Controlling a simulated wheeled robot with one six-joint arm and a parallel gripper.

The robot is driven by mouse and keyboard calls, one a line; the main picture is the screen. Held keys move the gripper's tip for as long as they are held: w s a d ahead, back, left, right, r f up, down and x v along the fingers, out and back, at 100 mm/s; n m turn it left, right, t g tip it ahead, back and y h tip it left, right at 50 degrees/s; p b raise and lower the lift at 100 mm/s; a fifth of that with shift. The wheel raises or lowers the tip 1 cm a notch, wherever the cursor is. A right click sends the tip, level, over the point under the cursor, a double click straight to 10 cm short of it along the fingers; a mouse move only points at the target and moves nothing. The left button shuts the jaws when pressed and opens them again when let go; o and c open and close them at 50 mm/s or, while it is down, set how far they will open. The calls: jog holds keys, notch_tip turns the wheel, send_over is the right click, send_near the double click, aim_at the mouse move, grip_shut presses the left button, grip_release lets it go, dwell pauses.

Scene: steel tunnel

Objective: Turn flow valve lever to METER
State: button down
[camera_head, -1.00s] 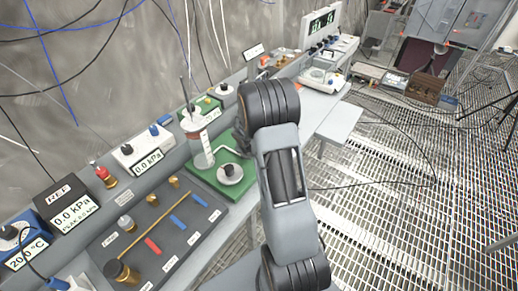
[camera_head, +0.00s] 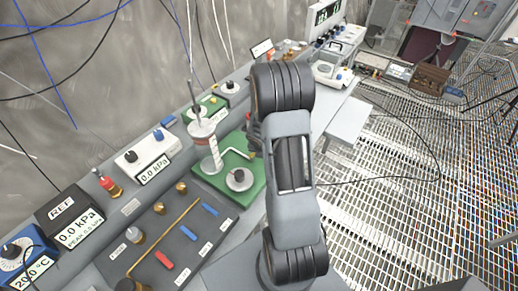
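A dark panel (camera_head: 150,229) on the bench at lower left carries a red lever (camera_head: 165,260) and several blue levers, one of them nearest the red one (camera_head: 189,233). White labels sit beside them, too small to read, so I cannot tell which lever is the flow valve or which mark is METER. Brass fittings and a brass rod (camera_head: 165,234) are on the same panel. My gripper is not in view; my own arm stands in the middle of the picture and hides what lies behind it. Nothing is seen touching the levers.
A green board (camera_head: 214,180) with a clear cylinder (camera_head: 206,145) and a bent tube stands left of my arm. Gauge boxes (camera_head: 75,229) line the wall side. A balance (camera_head: 335,66) stands at the back. The grated floor (camera_head: 400,200) at right is largely open, with a cable across it.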

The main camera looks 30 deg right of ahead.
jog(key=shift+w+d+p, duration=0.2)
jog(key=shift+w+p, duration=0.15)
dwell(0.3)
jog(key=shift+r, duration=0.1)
